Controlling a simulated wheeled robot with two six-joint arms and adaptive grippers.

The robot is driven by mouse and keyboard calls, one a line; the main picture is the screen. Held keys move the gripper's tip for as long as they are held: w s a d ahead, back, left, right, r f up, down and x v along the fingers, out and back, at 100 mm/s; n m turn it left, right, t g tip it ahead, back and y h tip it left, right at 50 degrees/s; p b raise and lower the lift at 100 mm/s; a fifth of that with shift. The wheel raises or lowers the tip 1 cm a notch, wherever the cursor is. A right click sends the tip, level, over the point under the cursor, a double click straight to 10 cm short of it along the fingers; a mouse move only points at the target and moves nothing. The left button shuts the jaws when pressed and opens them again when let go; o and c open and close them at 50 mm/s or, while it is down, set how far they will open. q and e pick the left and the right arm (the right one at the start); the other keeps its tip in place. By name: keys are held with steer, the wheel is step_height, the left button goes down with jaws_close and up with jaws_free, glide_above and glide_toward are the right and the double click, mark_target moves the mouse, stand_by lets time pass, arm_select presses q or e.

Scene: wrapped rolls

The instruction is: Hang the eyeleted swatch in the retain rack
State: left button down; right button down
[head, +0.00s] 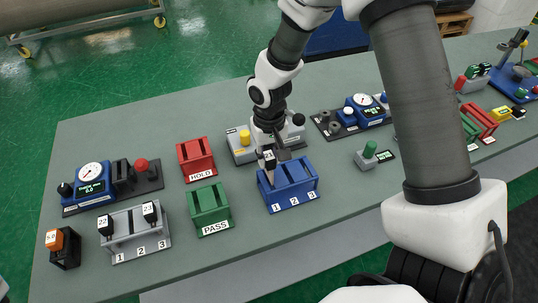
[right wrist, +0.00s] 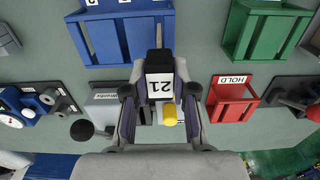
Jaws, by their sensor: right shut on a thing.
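My right gripper (head: 276,146) is shut on a small piece with a black top and a white label reading 21 (head: 268,157). In the right wrist view the piece (right wrist: 159,86) sits between the two fingers (right wrist: 160,100), its label facing the camera. In the head view the piece is at the back left of a blue rack (head: 296,190) marked 1, 2, 3, near slot 1. The rack also shows in the right wrist view (right wrist: 125,52). I cannot tell whether piece and rack touch, nor see an eyelet. My left gripper is out of view.
A grey rack (head: 138,249) marked 1, 2, 3 holds pieces labelled 22 and 23. A green PASS bin (head: 214,227) and a red HOLD bin (head: 201,174) stand left of the blue rack. A grey device with a yellow button (head: 244,136) stands behind. The table front is clear.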

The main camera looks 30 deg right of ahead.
mark_target(269, 173)
steer(key=shift+p, duration=0.3)
steer(key=shift+f, duration=0.1)
stand_by(0.5)
steer(key=shift+f+b, duration=2.35)
steer(key=shift+f, duration=0.9)
steer(key=c, duration=0.9)
jaws_free()
steer(key=shift+o, duration=0.2)
steer(key=shift+r, duration=0.1)
step_height(269, 173, up, 12)
steer(key=shift+f, duration=0.1)
